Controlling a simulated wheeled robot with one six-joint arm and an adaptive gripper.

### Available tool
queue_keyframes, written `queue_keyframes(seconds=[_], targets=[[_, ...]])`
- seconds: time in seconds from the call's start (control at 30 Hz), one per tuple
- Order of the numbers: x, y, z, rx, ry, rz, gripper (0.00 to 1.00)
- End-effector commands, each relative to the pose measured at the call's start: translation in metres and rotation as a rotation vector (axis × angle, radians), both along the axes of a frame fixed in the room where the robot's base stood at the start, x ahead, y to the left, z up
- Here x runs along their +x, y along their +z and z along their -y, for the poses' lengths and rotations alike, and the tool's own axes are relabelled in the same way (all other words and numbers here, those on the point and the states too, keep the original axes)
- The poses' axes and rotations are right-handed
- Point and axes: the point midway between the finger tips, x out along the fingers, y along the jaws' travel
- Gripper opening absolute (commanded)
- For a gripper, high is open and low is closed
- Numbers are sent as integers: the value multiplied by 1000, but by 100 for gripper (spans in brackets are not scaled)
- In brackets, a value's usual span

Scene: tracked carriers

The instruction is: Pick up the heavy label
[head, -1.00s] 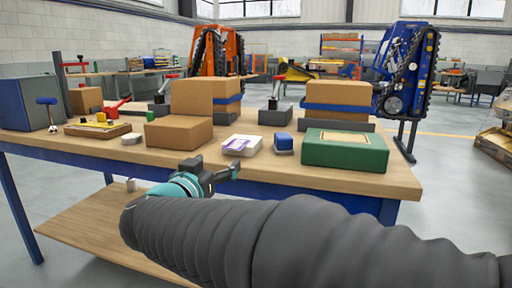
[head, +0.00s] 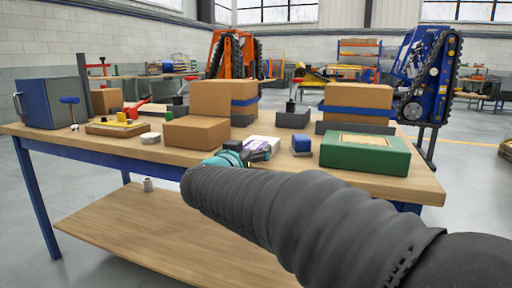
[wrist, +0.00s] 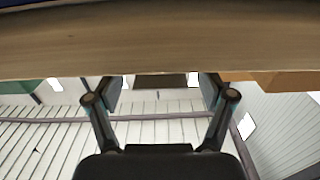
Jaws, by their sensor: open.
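A white block with a purple-printed label on top (head: 262,142) lies on the workbench near its front edge. I cannot read the print, so I cannot tell whether it is the heavy label. My gripper (head: 258,153) is in front of it at the table's front edge and hides part of it. In the wrist view my gripper (wrist: 160,88) has its two fingers spread wide, with nothing seen between them. The wrist view is upside down, with the wooden table edge (wrist: 150,45) across the top.
A blue-topped block (head: 301,144) and a green box (head: 365,155) stand to the right. A cardboard box (head: 196,132) and a white tape roll (head: 150,138) stand to the left. Cardboard boxes with blue bands (head: 357,98) stand behind.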

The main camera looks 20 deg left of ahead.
Motion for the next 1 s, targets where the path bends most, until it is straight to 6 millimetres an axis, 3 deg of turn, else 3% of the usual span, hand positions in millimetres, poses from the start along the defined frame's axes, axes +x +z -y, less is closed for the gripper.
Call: queue_keyframes(seconds=[0.13, 0.3, 0.77, 1.0], targets=[[0, 0, 0, 0, 0, 0, 79], [0, 0, 0, 0, 0, 0, 38], [0, 4, 0, 1, 0, 0, 37], [0, 32, 0, 2, 1, 1, 37]])
